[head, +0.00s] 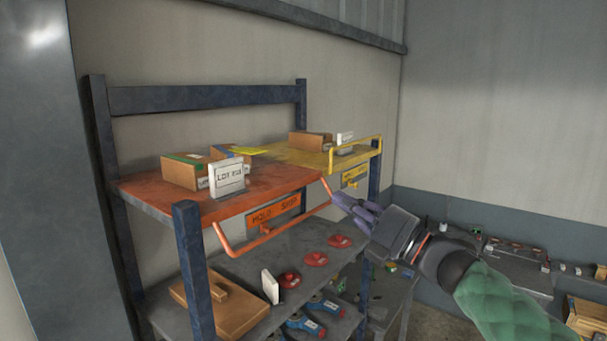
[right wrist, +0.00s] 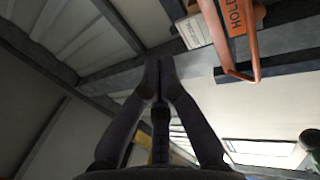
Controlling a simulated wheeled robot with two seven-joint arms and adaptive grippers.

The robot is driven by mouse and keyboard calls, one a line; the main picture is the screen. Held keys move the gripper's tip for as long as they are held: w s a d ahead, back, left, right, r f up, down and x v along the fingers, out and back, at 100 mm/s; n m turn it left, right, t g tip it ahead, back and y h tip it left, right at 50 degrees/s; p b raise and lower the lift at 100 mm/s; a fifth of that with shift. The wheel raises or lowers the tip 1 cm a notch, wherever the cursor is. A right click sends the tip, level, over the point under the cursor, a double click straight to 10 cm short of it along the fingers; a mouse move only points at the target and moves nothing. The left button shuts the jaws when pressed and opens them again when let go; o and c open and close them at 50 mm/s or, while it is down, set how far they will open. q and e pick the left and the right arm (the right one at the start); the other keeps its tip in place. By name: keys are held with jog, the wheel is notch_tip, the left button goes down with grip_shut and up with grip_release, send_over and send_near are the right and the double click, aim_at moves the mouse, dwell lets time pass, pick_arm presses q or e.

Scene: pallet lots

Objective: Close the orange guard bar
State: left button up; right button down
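The orange guard bar (head: 243,248) hangs lowered in front of the orange shelf half (head: 245,190), with its long rail below the shelf edge. An orange plate with dark lettering (head: 272,219) is on that edge. My right gripper (head: 338,198) is close to the bar's right end; in the head view I cannot tell if they touch. In the right wrist view the fingertips (right wrist: 160,62) meet with nothing visible between them, and the bar (right wrist: 255,55) is apart from them to the right. My left gripper is in neither view.
On the orange half stand a carton (head: 185,172) and a white lot card (head: 227,177). The yellow guard bar (head: 357,144) stands raised on the yellow half. The lower shelf holds red parts (head: 315,259) and a brown box (head: 220,305). A blue post (head: 193,270) rises at the front.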

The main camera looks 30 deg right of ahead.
jog(key=p+x, duration=0.3)
jog(key=x, duration=0.7)
jog(key=shift+s, duration=0.1)
dwell(1.4)
